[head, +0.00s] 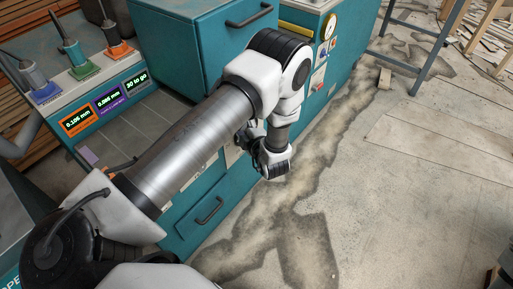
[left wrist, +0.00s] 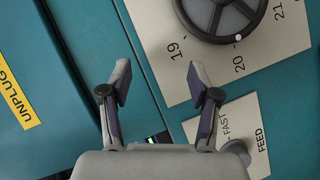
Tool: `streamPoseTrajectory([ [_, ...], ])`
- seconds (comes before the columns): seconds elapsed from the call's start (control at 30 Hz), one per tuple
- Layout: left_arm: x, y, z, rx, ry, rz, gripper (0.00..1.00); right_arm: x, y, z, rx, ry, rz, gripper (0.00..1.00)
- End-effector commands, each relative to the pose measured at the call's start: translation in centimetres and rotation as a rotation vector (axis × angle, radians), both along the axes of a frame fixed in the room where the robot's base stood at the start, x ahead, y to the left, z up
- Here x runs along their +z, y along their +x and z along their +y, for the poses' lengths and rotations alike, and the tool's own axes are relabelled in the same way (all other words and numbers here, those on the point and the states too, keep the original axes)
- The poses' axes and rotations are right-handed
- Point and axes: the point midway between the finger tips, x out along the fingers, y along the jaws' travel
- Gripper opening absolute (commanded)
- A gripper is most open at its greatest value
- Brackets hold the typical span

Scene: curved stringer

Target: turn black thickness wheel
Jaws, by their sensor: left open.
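The black thickness wheel (left wrist: 228,14) shows at the top right of the left wrist view, cut off by the top edge. It is a dark round wheel with a grey face and a small white dot at its rim, on a cream dial plate (left wrist: 177,72) marked 19, 20 and 21. My left gripper (left wrist: 158,72) is open and empty. Its fingers are below and left of the wheel in that view, apart from it in the picture. In the head view my left arm reaches to the teal machine front, and the wheel is hidden there.
A FEED plate (left wrist: 248,128) with a dark knob lies below the dial. A yellow UNPLUG label (left wrist: 17,97) is at left. The teal machine (head: 205,45) has drawers and handles. Readouts (head: 108,98) stand at left, including "30 to go".

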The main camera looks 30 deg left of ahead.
Motion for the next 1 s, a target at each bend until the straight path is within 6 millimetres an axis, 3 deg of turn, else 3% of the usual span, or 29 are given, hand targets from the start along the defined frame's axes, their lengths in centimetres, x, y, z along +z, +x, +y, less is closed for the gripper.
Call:
streamPoseTrajectory([
  [0.03, -3.0, 1.6, 0.0, 0.09, -0.002, -0.171, 0.62, -5.3, 0.0, 0.0, 0.0, 0.0, 0.001, 0.4],
  [0.1, -3.7, 3.0, -0.4, 0.216, -0.011, -0.404, 0.62, -9.2, 0.0, 0.0, 0.0, 0.0, 0.001, 0.4],
  [0.3, -7.7, 5.0, -3.3, 0.463, -0.058, -0.873, 0.62, -19.4, -0.1, 0.0, 0.0, 0.0, 0.001, 0.4],
  [0.43, -10.8, 5.7, -5.4, 0.542, -0.093, -1.027, 0.62, -24.8, -0.1, 0.0, 0.0, 0.0, 0.001, 0.4],
  [0.53, -11.9, 6.2, -6.5, 0.561, -0.112, -1.074, 0.62, -27.0, -0.1, 0.0, 0.0, 0.0, 0.001, 0.4],
  [0.67, -11.8, 6.4, -6.7, 0.569, -0.121, -1.095, 0.62, -27.4, 0.0, 0.0, 0.0, 0.0, 0.0, 0.4],
  [0.77, -11.5, 6.5, -5.8, 0.571, -0.12, -1.094, 0.62, -27.2, 0.0, 0.0, 0.0, 0.0, 0.0, 0.4],
  [1.0, -11.7, 6.8, -1.2, 0.571, -0.12, -1.09, 0.62, -28.0, 0.0, 0.0, 0.0, 0.0, 0.0, 0.4],
])
